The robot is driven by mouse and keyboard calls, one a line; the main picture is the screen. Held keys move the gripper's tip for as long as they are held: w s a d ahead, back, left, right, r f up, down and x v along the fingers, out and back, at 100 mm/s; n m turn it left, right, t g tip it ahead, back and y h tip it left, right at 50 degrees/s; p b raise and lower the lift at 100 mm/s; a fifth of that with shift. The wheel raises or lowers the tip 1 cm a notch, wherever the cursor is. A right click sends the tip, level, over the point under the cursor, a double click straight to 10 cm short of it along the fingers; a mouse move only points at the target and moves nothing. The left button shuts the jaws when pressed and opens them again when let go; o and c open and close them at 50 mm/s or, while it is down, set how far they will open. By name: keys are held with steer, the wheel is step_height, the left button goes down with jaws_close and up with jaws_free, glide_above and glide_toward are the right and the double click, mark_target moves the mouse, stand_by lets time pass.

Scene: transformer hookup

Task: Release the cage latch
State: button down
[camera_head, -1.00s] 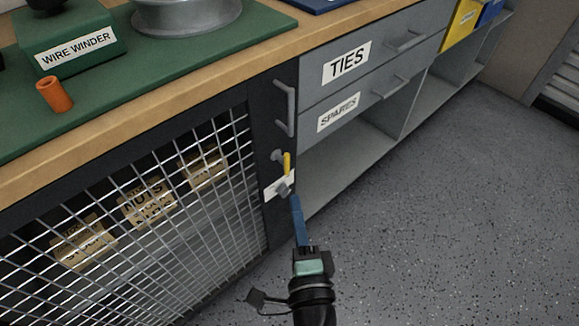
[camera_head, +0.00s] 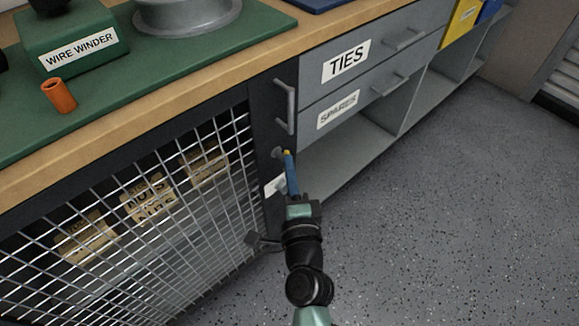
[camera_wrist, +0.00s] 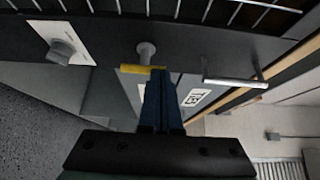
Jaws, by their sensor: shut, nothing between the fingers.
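The cage door (camera_head: 157,185) is a wire mesh in a dark frame, and it looks shut. On its right frame sits the latch, a yellow bar (camera_wrist: 136,69) on a grey round post (camera_wrist: 146,50).
A bar handle (camera_head: 284,106) is above the latch; a grey knob (camera_wrist: 61,52) on a white plate (camera_head: 275,185) is below. Drawers labelled TIES (camera_head: 347,62) and SPARES (camera_head: 338,110) are to the right. Open floor (camera_head: 450,220) lies in front.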

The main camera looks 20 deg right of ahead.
steer(key=shift+r, duration=0.1)
steer(key=shift+m+p, duration=0.3)
steer(key=shift+p, duration=0.55)
